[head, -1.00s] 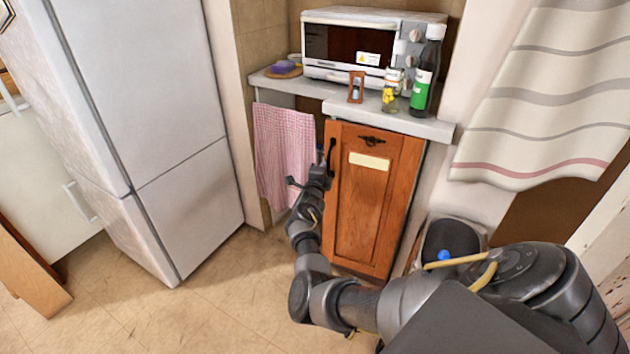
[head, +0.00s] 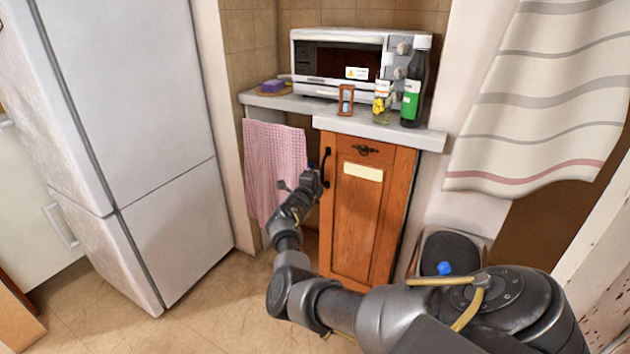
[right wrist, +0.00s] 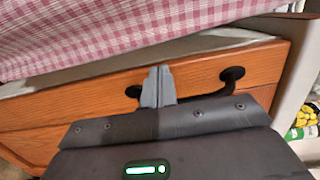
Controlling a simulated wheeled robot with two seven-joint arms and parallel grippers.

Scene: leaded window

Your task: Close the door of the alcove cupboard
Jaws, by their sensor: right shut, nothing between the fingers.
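The alcove cupboard's door (head: 358,218) is orange-brown wood with a pale label plate. It stands upright below the grey counter, close to the cupboard front. A dark strip shows along its right side; I cannot tell whether a narrow gap is left. Its black bar handle (head: 326,167) is at the upper left edge. My right gripper (head: 313,178) is shut and empty, beside the handle at the door's left edge. In the right wrist view, its closed fingertips (right wrist: 158,74) are in front of the wood, beside the handle (right wrist: 232,74). My left gripper is out of view.
The counter (head: 375,130) bears a microwave (head: 340,62), a dark bottle (head: 412,100), a jar and an hourglass. A pink checked towel (head: 272,165) hangs left of the door. A white fridge (head: 130,130) stands at the left. A bin (head: 448,250) is at the right. Floor shows between.

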